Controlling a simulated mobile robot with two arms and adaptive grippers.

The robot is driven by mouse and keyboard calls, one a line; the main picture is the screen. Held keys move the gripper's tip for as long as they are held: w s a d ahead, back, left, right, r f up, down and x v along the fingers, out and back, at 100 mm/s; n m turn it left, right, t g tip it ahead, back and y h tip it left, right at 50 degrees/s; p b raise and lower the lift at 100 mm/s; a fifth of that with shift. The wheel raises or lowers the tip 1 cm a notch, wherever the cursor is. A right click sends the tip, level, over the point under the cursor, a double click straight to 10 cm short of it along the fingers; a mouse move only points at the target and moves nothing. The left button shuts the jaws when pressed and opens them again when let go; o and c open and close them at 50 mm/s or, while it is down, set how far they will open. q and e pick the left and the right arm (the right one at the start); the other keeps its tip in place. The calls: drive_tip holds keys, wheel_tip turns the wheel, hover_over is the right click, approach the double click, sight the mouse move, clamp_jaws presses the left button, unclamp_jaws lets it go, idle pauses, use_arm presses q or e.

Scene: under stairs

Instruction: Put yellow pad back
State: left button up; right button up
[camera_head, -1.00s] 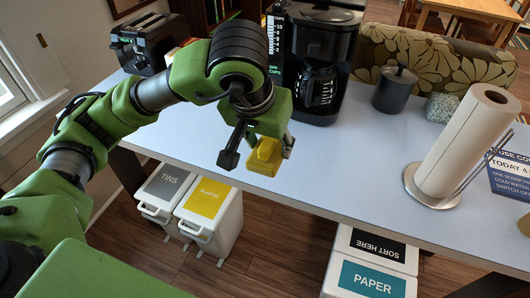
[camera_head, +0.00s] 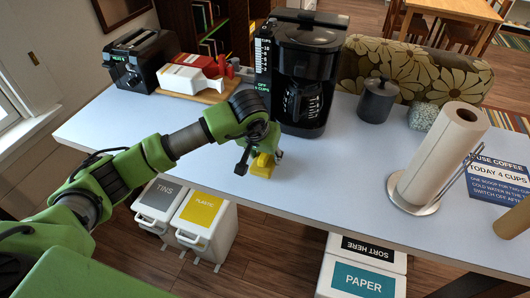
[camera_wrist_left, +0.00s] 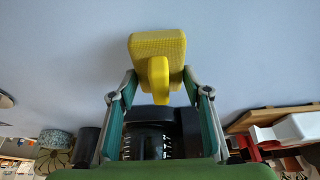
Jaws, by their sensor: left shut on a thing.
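The yellow pad (camera_head: 262,166) is a thick block with a raised grip on one face. My left gripper (camera_head: 257,163) is shut on it, over the pale table in front of the coffee maker. The pad looks low and close to the tabletop, but I cannot tell whether it touches. In the left wrist view, the pad (camera_wrist_left: 157,44) is at the top centre, its grip towards me, between the two fingers (camera_wrist_left: 158,82). My right gripper is not in view.
The black coffee maker (camera_head: 306,65) stands behind the pad. A toaster (camera_head: 142,60) and a wooden board (camera_head: 205,94) with white and red things are at the back left. A paper towel roll (camera_head: 443,155) stands right. The table (camera_head: 330,175) between is clear.

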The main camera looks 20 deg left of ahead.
use_arm(q)
drive_tip(key=shift+f, duration=0.35)
drive_tip(key=shift+f, duration=0.1)
drive_tip(key=shift+f, duration=0.15)
drive_tip(key=o, duration=1.1)
drive_tip(key=shift+c, duration=0.2)
